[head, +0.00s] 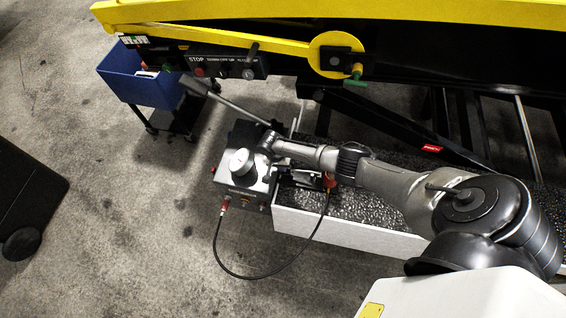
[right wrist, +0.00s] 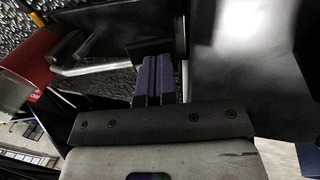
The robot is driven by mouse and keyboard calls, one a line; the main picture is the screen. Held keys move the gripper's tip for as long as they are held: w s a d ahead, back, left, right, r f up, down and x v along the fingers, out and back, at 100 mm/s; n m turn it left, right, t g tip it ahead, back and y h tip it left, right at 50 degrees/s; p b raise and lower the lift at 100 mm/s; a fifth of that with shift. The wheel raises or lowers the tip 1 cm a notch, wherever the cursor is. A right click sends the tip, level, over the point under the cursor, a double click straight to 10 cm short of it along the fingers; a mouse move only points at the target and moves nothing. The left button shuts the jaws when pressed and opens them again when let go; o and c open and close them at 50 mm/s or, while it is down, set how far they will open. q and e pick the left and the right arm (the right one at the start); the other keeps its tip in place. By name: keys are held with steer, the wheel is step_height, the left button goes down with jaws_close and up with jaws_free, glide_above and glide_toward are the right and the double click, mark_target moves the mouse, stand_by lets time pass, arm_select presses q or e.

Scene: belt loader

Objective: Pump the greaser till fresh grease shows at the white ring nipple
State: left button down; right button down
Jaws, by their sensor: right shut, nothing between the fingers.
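The greaser (head: 238,190) is a dark box with a white-faced gauge, standing on the floor by the loader. Its long grey lever (head: 228,103) slants up to the left. A black hose (head: 250,277) loops from its front to a red fitting (head: 328,181) at the right. My right arm reaches in from the right, over the greaser. In the right wrist view, my right gripper (right wrist: 158,76) has its purple fingers together and empty, beside dark metal surfaces. The head view hides most of it. I cannot make out a white ring nipple or any grease. My left gripper is out of view.
The yellow and black belt loader (head: 430,18) spans the top, with a control panel (head: 228,67) and a yellow disc (head: 333,40). A blue bin (head: 150,88) stands on a cart at the left. A white-sided trough (head: 345,230) of dark granules lies right of the greaser.

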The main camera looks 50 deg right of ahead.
steer(key=w+p+v, duration=0.1)
steer(key=p+v, duration=0.1)
steer(key=v, duration=1.1)
steer(key=shift+w+a, duration=0.3)
steer(key=shift+a, duration=0.05)
steer(key=shift+f, duration=0.1)
